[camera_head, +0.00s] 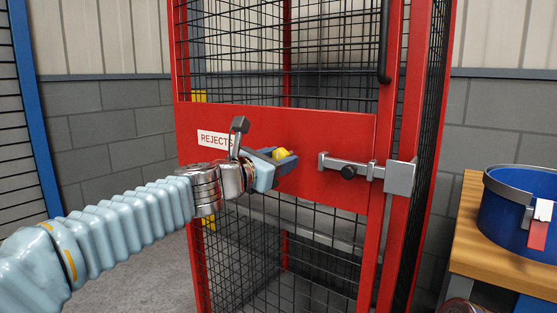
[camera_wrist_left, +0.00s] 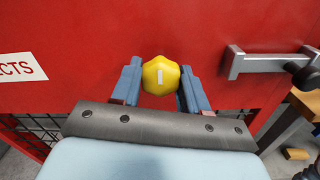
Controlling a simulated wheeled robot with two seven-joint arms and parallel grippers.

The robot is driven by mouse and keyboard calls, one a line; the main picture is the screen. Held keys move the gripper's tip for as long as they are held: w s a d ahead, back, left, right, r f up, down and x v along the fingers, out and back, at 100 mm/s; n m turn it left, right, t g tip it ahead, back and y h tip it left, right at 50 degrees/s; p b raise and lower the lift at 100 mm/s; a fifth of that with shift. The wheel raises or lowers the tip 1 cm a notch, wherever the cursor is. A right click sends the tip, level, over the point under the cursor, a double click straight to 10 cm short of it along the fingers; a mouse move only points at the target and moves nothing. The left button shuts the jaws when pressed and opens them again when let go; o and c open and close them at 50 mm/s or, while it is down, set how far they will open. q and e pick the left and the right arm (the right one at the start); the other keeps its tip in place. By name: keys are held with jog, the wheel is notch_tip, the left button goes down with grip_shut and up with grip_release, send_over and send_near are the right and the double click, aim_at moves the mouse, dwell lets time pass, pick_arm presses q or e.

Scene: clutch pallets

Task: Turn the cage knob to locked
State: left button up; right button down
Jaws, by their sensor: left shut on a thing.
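The red mesh cage has a solid red door panel (camera_head: 335,125) with a white REJECTS label (camera_head: 215,140). The yellow cage knob (camera_head: 282,153) sits on this panel, right of the label. My left gripper (camera_head: 286,160) is shut on the knob. In the left wrist view the knob (camera_wrist_left: 160,76) is a lobed yellow disc with a pale mark standing almost upright, slightly tilted. The blue-grey fingers (camera_wrist_left: 160,88) stand on either side of it. My right gripper is not in view.
A grey sliding bolt (camera_head: 345,169) with a black knob is on the panel to the right, reaching a grey catch (camera_head: 400,178) on the frame. A blue tub (camera_head: 520,210) stands on a wooden bench (camera_head: 470,240) at the right. Grey floor lies left of the cage.

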pick_arm(q)
jog(key=shift+c, duration=0.5)
jog(key=shift+m, duration=0.4)
jog(key=shift+f+m+b, duration=0.1)
jog(key=shift+m+b, duration=0.3)
jog(key=shift+m, duration=0.6)
jog(key=m+b, duration=0.1)
jog(key=m, duration=0.9)
jog(key=shift+b, duration=0.35)
jog(key=m+b, duration=0.1)
jog(key=m, duration=0.4)
jog(key=shift+w+a, duration=0.1)
jog(key=shift+r, duration=0.2)
jog(key=o, duration=1)
